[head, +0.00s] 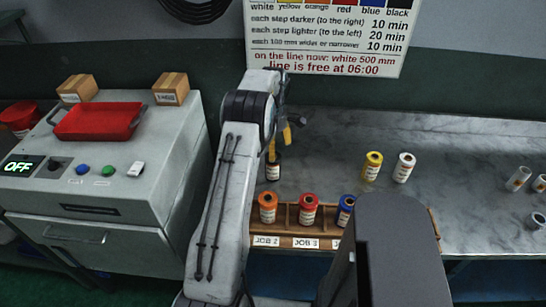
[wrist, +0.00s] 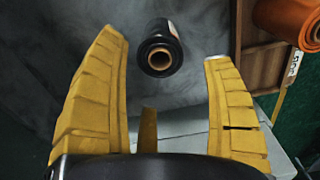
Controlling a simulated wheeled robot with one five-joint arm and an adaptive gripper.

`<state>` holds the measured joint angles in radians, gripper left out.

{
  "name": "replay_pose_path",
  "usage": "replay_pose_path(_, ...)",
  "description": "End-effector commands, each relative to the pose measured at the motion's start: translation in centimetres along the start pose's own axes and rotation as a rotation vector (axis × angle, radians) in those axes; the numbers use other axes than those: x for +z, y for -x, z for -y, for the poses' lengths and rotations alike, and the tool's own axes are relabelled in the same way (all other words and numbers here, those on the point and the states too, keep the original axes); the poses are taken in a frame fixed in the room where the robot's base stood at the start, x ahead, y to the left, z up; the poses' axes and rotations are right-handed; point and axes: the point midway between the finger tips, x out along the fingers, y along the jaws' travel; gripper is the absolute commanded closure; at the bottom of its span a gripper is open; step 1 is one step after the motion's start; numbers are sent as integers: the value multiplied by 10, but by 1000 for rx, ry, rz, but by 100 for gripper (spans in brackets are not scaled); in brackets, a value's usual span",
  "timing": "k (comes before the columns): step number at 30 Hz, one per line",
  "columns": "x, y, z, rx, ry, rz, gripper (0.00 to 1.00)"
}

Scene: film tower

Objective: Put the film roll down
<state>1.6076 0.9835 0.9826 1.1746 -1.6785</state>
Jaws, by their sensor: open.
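My gripper (wrist: 163,46) is open there, with a visible gap on both sides of the roll. My arm and fingers hide part of the roll's surroundings in the head view.
A wooden rack (head: 285,241) labelled JOB 2 and JOB 3 holds orange (head: 267,208), red (head: 308,209) and blue (head: 346,210) rolls. Yellow (head: 372,166) and white (head: 404,168) rolls stand right. A machine (head: 150,150) reading OFF stands left. Counter between is clear.

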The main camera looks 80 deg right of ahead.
Motion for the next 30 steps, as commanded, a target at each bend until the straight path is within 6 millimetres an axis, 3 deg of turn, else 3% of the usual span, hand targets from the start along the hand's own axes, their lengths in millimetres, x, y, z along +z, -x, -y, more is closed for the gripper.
replay_pose_path(9,0,37,0,1,0,0,25)
replay_pose_path(23,-2,46,0,0,1,0,25)
replay_pose_path(26,-18,54,2,9,4,1,25)
replay_pose_path(29,-55,72,9,25,7,0,25)
replay_pose_path(30,-76,83,14,34,8,-1,25)
